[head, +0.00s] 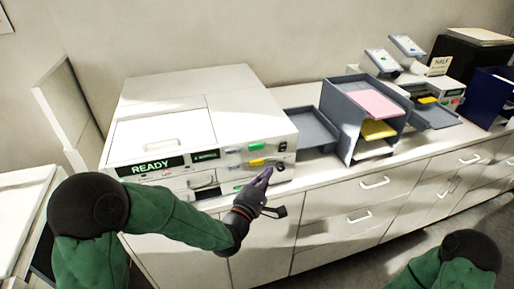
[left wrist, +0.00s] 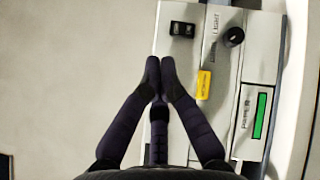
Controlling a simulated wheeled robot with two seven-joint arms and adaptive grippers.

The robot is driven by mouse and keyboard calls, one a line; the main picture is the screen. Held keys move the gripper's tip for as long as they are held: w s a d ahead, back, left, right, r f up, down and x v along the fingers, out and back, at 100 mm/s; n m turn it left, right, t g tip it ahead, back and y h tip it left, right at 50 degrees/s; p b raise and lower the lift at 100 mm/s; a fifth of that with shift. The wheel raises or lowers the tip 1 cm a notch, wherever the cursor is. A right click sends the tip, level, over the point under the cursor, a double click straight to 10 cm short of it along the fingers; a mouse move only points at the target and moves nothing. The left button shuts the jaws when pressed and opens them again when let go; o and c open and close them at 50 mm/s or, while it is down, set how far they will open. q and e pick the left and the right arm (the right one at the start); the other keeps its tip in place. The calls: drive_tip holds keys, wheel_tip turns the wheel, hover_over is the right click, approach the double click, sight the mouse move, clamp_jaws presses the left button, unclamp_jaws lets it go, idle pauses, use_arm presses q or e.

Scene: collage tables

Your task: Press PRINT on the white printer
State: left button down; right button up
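The white printer (head: 190,115) stands on the counter at the left in the head view, its front display (head: 152,166) reading READY. Its front panel has a green key (head: 256,147), a yellow key (head: 257,161), a black switch (head: 283,146) and a round black knob (head: 281,167). No PRINT label is readable. My left gripper (head: 266,174) is in front of the panel's lower right. In the left wrist view its fingertips (left wrist: 160,76) are together and empty, left of the yellow key (left wrist: 203,84); the green key does not show there. Contact cannot be told. My right gripper is out of view.
A grey tray (head: 309,130) and a grey shelf unit (head: 350,115) with pink and yellow paper stand right of the printer. Drawers with handles (head: 375,183) line the counter front. More machines (head: 450,92) stand further right. The floor at lower right looks clear.

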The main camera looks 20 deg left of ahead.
sight(262, 146)
use_arm(q)
drive_tip(key=shift+w+a, duration=0.8)
drive_tip(key=shift+w, duration=0.4)
drive_tip(key=shift+w+a, duration=0.85)
drive_tip(key=shift+w, duration=0.4)
drive_tip(key=shift+w+a, duration=0.8)
drive_tip(key=shift+w, duration=0.4)
drive_tip(key=shift+w+a+b, duration=0.25)
drive_tip(key=shift+w+b, duration=0.1)
drive_tip(key=shift+w+a, duration=0.2)
drive_tip(key=shift+w, duration=0.15)
drive_tip(key=shift+s+b, duration=0.1)
drive_tip(key=shift+b, duration=0.2)
drive_tip(key=shift+s+d, duration=0.45)
drive_tip(key=shift+s, duration=0.2)
